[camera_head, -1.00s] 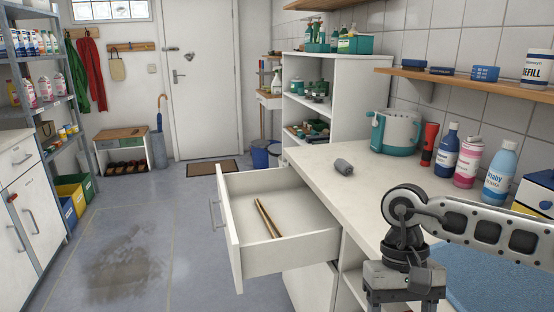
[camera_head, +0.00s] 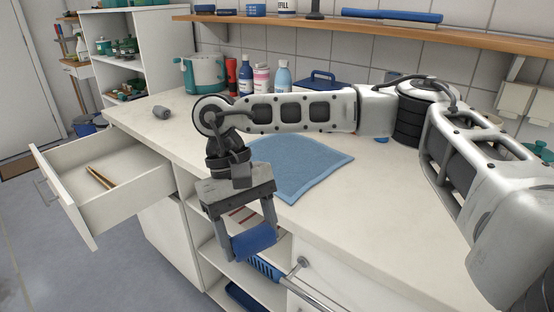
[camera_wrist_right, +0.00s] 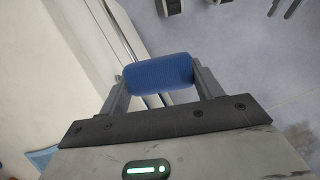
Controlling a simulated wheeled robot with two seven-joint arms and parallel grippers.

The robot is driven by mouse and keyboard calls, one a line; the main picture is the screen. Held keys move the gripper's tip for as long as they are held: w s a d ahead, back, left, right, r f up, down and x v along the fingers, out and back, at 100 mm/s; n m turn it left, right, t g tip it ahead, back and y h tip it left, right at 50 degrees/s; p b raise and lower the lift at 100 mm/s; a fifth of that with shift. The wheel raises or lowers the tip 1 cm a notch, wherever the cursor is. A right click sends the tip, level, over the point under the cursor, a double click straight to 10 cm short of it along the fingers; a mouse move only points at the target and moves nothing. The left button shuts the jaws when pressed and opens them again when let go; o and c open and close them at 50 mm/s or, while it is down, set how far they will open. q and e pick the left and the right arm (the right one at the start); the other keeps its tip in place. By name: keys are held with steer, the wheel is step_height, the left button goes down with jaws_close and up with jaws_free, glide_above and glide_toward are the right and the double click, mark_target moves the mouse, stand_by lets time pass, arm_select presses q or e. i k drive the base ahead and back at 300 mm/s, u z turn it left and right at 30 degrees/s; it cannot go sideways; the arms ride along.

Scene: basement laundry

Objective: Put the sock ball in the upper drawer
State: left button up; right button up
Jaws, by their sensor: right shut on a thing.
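My right gripper (camera_head: 252,240) hangs down in front of the counter edge, shut on a blue, rounded, roll-like sock ball (camera_head: 256,241). The right wrist view also shows the sock ball (camera_wrist_right: 160,74) between both fingers. The upper drawer (camera_head: 130,202) is pulled out at the left of the head view, to the left of my right gripper. Two thin brown sticks (camera_head: 100,177) lie in it; the rest of its floor is bare. My left gripper is not in view.
On the white counter (camera_head: 360,210) lie a grey rolled thing (camera_head: 162,112) and a blue cloth (camera_head: 305,168). A teal-and-white container (camera_head: 204,74) and several bottles stand at the back.

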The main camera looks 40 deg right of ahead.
mark_target(143, 171)
steer(key=u, duration=0.25)
steer(key=i, duration=1.1)
steer(key=z, duration=0.45)
